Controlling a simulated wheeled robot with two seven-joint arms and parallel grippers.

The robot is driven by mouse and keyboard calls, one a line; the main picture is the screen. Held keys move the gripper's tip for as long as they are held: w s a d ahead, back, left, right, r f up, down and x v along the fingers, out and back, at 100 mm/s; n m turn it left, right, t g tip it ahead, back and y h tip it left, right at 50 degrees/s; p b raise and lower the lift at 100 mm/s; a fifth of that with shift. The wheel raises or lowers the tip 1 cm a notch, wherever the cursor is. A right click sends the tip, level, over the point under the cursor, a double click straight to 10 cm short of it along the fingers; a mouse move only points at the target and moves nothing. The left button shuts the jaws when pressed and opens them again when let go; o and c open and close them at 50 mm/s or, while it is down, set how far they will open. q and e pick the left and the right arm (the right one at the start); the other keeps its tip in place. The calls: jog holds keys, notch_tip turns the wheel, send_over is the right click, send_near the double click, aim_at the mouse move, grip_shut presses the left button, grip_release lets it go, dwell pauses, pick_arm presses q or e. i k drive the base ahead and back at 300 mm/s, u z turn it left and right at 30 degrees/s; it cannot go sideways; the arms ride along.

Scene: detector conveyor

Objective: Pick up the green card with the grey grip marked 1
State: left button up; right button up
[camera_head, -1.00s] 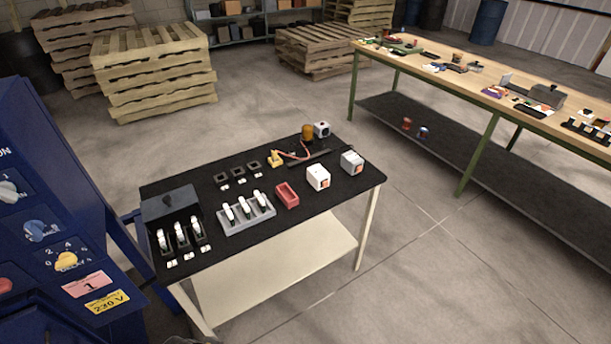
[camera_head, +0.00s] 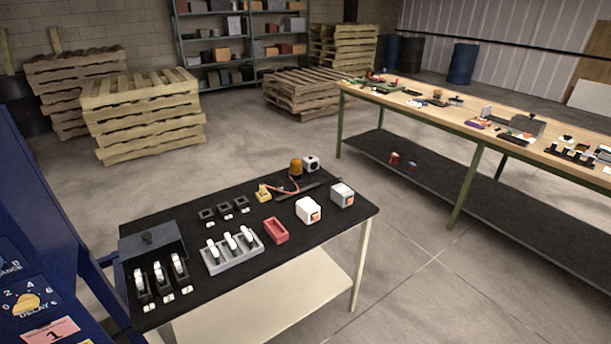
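A grey rack (camera_head: 233,255) on the black table (camera_head: 200,307) holds three upright pieces with pale grips (camera_head: 229,242). Three more pale-gripped pieces (camera_head: 159,273) stand in black holders at the table's front left, with small white labels before them. I cannot make out a green card or a mark 1 on any of these grips; they are too small. Green items (camera_head: 384,87) lie at the far end of the wooden bench, too small to identify. Neither of my grippers is in view.
The black table also holds a dark lidded box (camera_head: 151,243), a red tray (camera_head: 276,231), white (camera_head: 308,210) and grey (camera_head: 342,195) boxes, and an amber lamp (camera_head: 295,167). A blue cabinet (camera_head: 40,210) stands left. Open floor separates the table from the wooden bench (camera_head: 462,109).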

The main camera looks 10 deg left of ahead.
aim_at(140, 284)
jog(key=u, duration=1.4)
